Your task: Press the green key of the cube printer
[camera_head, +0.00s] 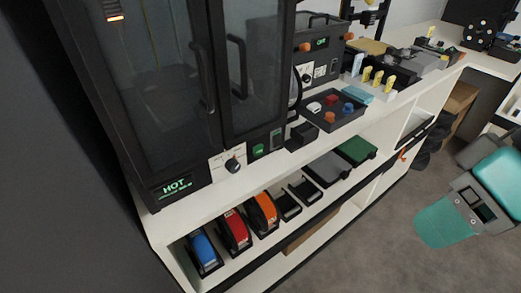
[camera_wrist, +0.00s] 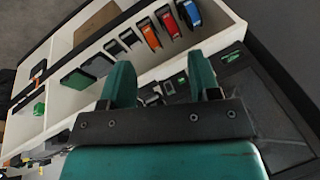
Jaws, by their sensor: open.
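A tall black machine with glass doors (camera_head: 150,80) stands on the white bench at the left of the head view. Its lower front has a display reading HOT (camera_head: 175,187), a dark knob (camera_head: 232,165) on a pale plate, and a small green key (camera_head: 258,149) right of the knob. The display also shows in the wrist view (camera_wrist: 232,58). My gripper (camera_wrist: 161,80) is open and empty, with two teal fingers apart. My teal arm shows at the right of the head view, well away from the machine.
Blue (camera_head: 203,251), red (camera_head: 235,229) and orange (camera_head: 263,211) spool-like items stand on the shelf below the bench. A dark tray (camera_head: 330,112) with coloured knobs sits on the bench right of the machine. Grey floor (camera_head: 390,240) in front is clear.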

